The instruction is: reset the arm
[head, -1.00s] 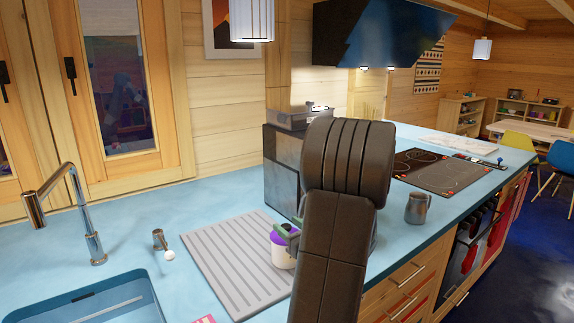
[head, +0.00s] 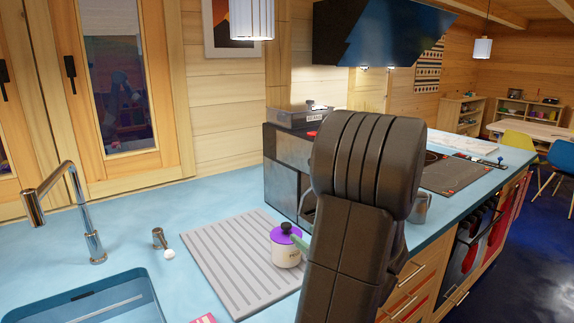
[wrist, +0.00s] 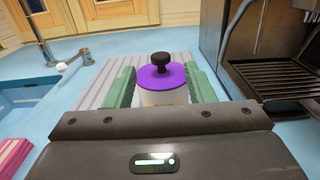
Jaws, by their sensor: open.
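My arm fills the middle of the head view and hides much of my gripper, of which a green finger (head: 298,241) shows beside the jar. In the wrist view my gripper (wrist: 160,70) is open, with one green finger on each side of the jar in the picture. The white jar (head: 286,255) has a purple lid and stands upright on the grey ribbed drying mat. Its purple lid (wrist: 155,80) with a black knob also shows in the wrist view. I cannot tell how far the jar reaches between the fingers.
The ribbed mat (head: 225,265) lies between the blue sink (head: 85,300) and a dark coffee machine (head: 283,160). A metal mug (head: 421,208) stands partly behind my arm. A pink item (wrist: 13,158) lies at left. A tap (head: 90,235) rises behind the sink.

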